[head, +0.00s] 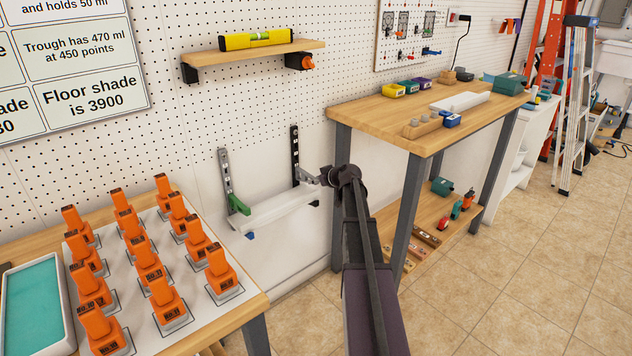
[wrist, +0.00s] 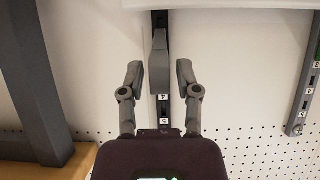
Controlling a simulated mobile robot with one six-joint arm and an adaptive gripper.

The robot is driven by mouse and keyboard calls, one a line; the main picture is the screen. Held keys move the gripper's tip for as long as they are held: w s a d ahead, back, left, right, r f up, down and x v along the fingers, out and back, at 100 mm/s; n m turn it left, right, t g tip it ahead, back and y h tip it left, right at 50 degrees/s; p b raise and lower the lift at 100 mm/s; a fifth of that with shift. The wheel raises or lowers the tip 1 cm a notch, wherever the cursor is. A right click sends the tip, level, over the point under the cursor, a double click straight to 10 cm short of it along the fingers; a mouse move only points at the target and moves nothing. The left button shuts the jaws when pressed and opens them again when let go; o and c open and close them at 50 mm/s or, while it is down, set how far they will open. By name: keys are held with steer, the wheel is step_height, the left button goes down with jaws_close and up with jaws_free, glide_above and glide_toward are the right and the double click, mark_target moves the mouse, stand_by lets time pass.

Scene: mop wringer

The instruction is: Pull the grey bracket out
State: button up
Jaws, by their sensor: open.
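My gripper (wrist: 158,72) is open, with one finger on each side of the bracket. A gap shows between the bracket and each finger, so nothing is gripped. In the head view my gripper (head: 314,178) is at the lower part of the right-hand dark rail (head: 295,150), above the right end of a white shelf (head: 285,208). There I cannot clearly tell the grey bracket from my fingers.
A second rail (head: 225,175) with a green bracket (head: 238,204) stands to the left. A wooden workbench (head: 365,110) is close on the right of my arm. A table with several orange tools (head: 147,265) is at the front left. Tiled floor lies open on the right.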

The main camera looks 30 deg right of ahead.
jaws_close()
steer(key=shift+s, duration=0.25)
stand_by(0.3)
steer(key=shift+s+d, duration=0.15)
steer(key=shift+s, duration=0.9)
steer(key=shift+s+d, duration=0.15)
steer(key=shift+s, duration=0.9)
